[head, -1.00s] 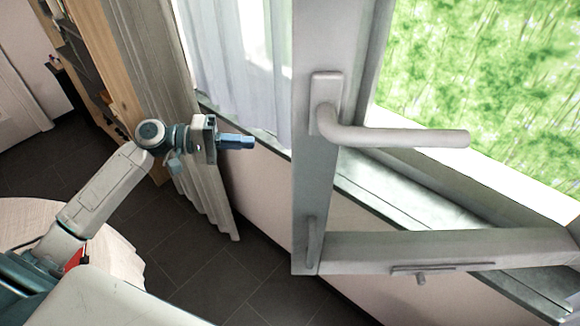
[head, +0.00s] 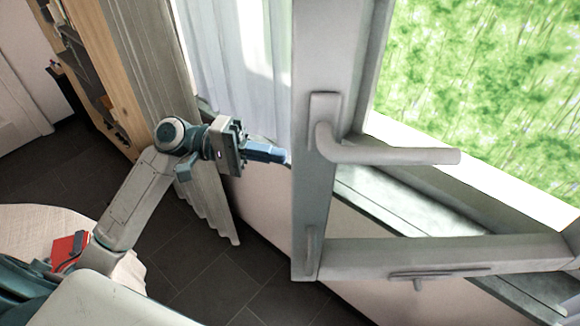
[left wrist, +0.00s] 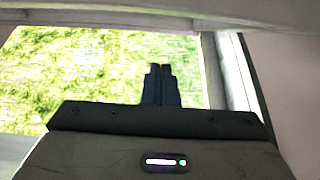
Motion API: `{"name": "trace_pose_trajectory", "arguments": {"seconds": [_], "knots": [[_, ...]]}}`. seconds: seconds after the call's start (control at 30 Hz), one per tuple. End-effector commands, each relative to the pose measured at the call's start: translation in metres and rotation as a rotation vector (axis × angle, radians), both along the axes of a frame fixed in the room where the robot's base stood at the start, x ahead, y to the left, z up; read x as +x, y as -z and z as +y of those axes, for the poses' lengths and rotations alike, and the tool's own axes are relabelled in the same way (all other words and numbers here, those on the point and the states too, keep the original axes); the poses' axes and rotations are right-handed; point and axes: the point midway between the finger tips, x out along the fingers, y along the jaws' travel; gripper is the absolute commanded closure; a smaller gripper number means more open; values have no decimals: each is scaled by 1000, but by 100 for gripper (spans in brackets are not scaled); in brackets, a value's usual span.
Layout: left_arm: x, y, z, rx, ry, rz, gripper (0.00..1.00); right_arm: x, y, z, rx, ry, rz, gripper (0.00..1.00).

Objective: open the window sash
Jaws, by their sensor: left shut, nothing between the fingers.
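The window sash (head: 312,230) is a grey-white frame that stands swung partway into the room, at an angle to its opening. Its handle (head: 390,156) points to the right, roughly level. My left gripper (head: 286,158) is shut and empty, with its blue fingertips close to the left edge of the sash, at about handle height. I cannot tell whether they touch it. In the left wrist view the shut fingers (left wrist: 160,85) point ahead toward the green outdoors, with a pale frame bar across the top. My right gripper is not in view.
A grey curtain (head: 205,205) and a sheer white curtain (head: 232,60) hang left of the sash. A round pale table (head: 40,222) stands at the lower left, with a red object (head: 68,250) there. The window sill (head: 390,205) lies behind the sash. Dark floor tiles are clear below.

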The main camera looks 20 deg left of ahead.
Motion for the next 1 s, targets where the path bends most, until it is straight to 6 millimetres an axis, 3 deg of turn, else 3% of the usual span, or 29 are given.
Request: {"name": "trace_pose_trajectory", "arguments": {"seconds": [0.33,0.6,1.0], "knots": [[4,-4,-40,-6,0,0,100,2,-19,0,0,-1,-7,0],[-28,-2,-48,1,-1,2,100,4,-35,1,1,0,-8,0],[-34,0,-50,0,-1,0,100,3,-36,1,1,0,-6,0]]}}
